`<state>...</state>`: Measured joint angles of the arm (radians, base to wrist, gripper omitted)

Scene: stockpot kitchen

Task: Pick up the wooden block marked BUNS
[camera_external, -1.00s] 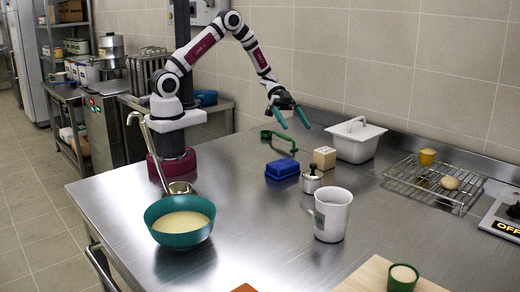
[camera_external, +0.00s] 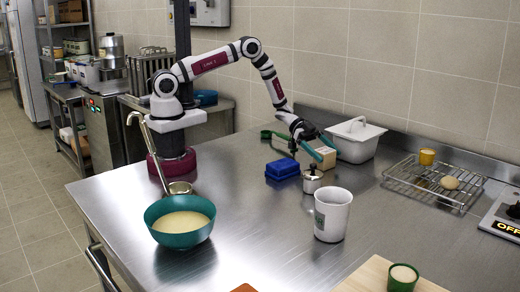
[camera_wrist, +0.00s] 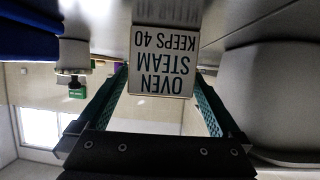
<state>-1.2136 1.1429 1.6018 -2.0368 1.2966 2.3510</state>
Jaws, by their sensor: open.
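A pale wooden block (camera_external: 309,160) stands on the steel counter, partly hidden by my gripper in the external view. In the wrist view the block (camera_wrist: 163,45) shows upside-down black print reading "OVEN STEAM KEEPS 40"; the word BUNS is not visible on the part shown. My gripper (camera_external: 328,154) is low at the block, its teal fingers slanting down. In the wrist view the open fingers lie to the left and right of the block, with gaps showing near the jaw base. Whether the fingertips touch it I cannot tell.
A blue box (camera_external: 282,169) and a small metal pot with a black knob (camera_external: 312,181) stand close by on the near side. A green-handled tool (camera_external: 276,136) lies behind. The front counter has a white mug (camera_external: 332,215).

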